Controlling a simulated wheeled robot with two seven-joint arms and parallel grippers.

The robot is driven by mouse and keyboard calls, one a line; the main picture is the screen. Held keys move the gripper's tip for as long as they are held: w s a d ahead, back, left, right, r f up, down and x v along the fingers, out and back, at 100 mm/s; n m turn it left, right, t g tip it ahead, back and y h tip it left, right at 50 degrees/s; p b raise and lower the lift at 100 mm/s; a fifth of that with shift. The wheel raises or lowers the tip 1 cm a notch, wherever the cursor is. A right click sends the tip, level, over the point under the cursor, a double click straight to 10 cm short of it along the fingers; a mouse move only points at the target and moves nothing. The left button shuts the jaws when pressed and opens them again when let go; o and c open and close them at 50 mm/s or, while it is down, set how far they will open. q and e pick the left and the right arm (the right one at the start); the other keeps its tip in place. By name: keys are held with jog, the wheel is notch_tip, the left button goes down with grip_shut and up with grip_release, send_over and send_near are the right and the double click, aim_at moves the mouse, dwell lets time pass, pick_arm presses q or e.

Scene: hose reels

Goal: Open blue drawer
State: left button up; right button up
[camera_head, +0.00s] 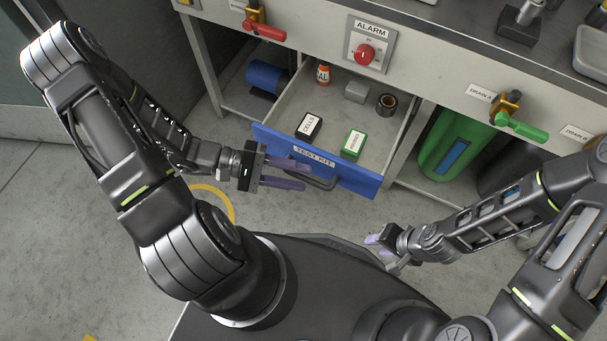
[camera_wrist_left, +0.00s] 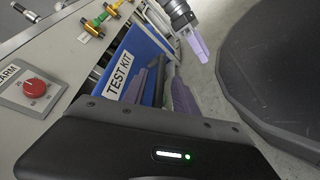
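The blue drawer front (camera_head: 352,178), labelled TEST KIT, stands pulled out from the cabinet, and the drawer's inside shows. A dark bar handle (camera_head: 322,184) sits on its front. My left gripper (camera_head: 306,176) is at the handle's left end with its two purple fingers apart. In the left wrist view the blue front (camera_wrist_left: 147,50) and handle (camera_wrist_left: 160,78) show between or right by the fingers; contact cannot be told. My right gripper (camera_head: 373,239) is away from the drawer, low in front of it; its finger gap is unclear.
In the drawer are a black box (camera_head: 308,126), a green box (camera_head: 354,144), an orange-labelled bottle (camera_head: 323,73), a grey block (camera_head: 356,92) and a dark roll (camera_head: 386,103). A red alarm knob (camera_head: 365,54) is above. A green cylinder (camera_head: 455,145) stands right of it.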

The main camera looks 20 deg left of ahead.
pick_arm(q)
jog(key=v, duration=0.5)
jog(key=shift+s+a+p, duration=0.1)
jog(key=shift+a+p, duration=0.25)
